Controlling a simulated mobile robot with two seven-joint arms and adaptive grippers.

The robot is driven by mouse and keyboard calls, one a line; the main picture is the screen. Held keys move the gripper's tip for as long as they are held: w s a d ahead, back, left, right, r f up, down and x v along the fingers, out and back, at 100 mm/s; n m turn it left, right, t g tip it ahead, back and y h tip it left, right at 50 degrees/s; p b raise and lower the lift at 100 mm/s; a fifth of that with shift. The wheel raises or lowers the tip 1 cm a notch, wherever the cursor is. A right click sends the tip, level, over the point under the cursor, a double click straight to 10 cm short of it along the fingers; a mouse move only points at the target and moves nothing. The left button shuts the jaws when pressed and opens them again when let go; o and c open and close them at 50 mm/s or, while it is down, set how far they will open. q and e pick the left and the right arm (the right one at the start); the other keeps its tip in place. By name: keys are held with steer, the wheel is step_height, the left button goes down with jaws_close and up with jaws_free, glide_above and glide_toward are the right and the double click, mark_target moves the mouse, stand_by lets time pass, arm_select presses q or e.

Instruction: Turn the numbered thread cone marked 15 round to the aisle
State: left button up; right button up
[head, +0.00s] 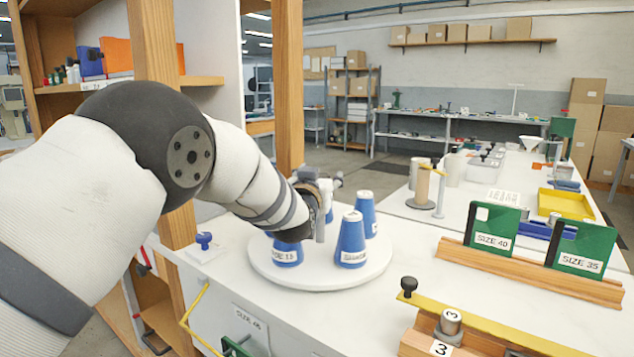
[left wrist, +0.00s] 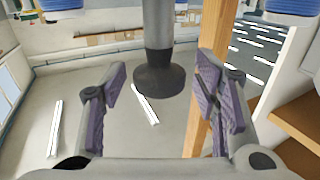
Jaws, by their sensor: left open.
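A round white turntable (head: 320,276) on the white counter carries several blue thread cones. The front left cone (head: 287,252) is partly covered by my left arm; its label is too small to read surely. The front middle cone (head: 352,238) has a white label that I cannot read. Another cone (head: 367,213) stands behind it, and one is mostly hidden behind my gripper. My left gripper (head: 322,204) is over the turntable among the cones. In the left wrist view its open fingers (left wrist: 162,92) flank a grey post with a dark knob (left wrist: 160,80); contact is not visible.
A wooden upright (head: 290,90) and shelf unit stand beside my left arm. To the right are green size plates (head: 492,230) in a wooden rack and a yellow tray (head: 565,204). A wooden fixture with a black knob (head: 408,285) is at front. A blue-knobbed piece (head: 204,240) lies left.

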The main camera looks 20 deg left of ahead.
arm_select(q)
steer(key=s+d, duration=0.1)
steer(key=s, duration=1)
steer(key=shift+s, duration=0.3)
